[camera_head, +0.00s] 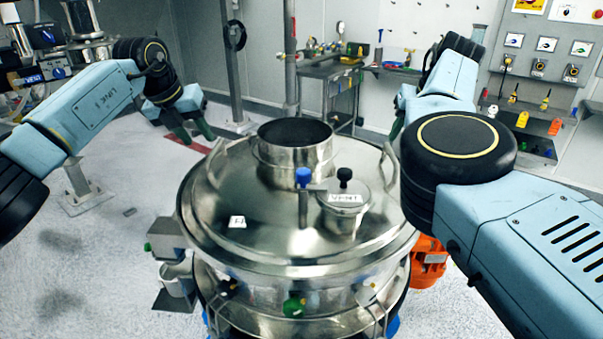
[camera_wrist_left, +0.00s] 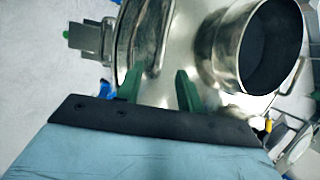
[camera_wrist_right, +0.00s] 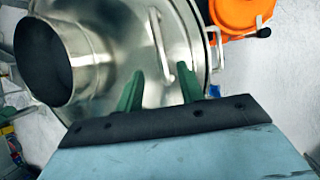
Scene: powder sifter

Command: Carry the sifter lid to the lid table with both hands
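The sifter lid (camera_head: 270,220) is a shiny steel dome with a central open spout, sitting on the sifter body (camera_head: 330,297). It has a left handle (camera_head: 214,158) and a right handle (camera_head: 391,165). My left gripper (camera_head: 196,133) is open and empty, beside and above the left handle; its two green fingers (camera_wrist_left: 158,90) are apart in the left wrist view. My right gripper (camera_wrist_right: 160,90) is open, its fingers over the lid near the right handle (camera_wrist_right: 160,48); in the head view my own arm mostly hides it.
A steel table (camera_head: 330,69) stands at the back; I cannot tell if it is the lid table. A vertical post (camera_head: 290,60) rises behind the sifter. An orange motor (camera_head: 430,262) sits at its right. Open floor (camera_head: 80,270) lies to the left.

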